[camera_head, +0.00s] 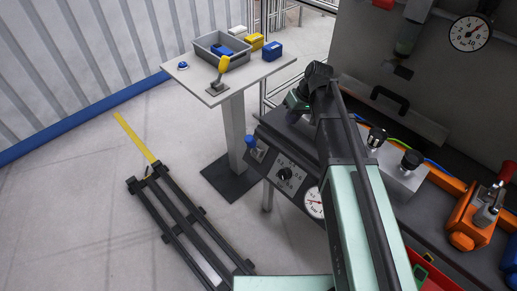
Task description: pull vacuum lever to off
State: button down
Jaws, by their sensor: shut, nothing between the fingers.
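A lever with a blue knob (250,143) stands at the left end of the dark control panel (279,160). A second lever with a yellow grip (223,64) stands tilted on the small table. I cannot read any label that tells which one is the vacuum lever. My gripper (296,103) is at the far end of my arm, above the panel's back edge, right of the blue knob and apart from it in the picture. It is shut and empty. The wrist partly hides it, and its fingertips are hard to make out.
The small table (272,68) carries a grey bin (207,53) and blue and yellow blocks (254,42). A dial gauge (314,202) is on the panel. An orange clamp with a red handle (475,215) stands at right. The floor at left is open beside a black rail frame (185,225).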

aim_at(252, 144)
jog(key=w+a+n, duration=0.1)
jog(key=w+a+n+y, duration=0.1)
jog(key=w+n, duration=0.1)
jog(key=w+r+n+y+p, duration=0.1)
jog(key=n, duration=0.1)
jog(key=shift+w+a, duration=0.25)
jog(key=shift+a, duration=0.15)
jog(key=shift+f, duration=0.1)
jog(key=s+a+f+b, duration=0.3)
jog(key=a+f+b, duration=0.5)
jog(key=f+b, duration=0.1)
jog(key=shift+f+b, duration=0.4)
jog(key=shift+b, duration=0.05)
jog(key=shift+s+d, duration=0.1)
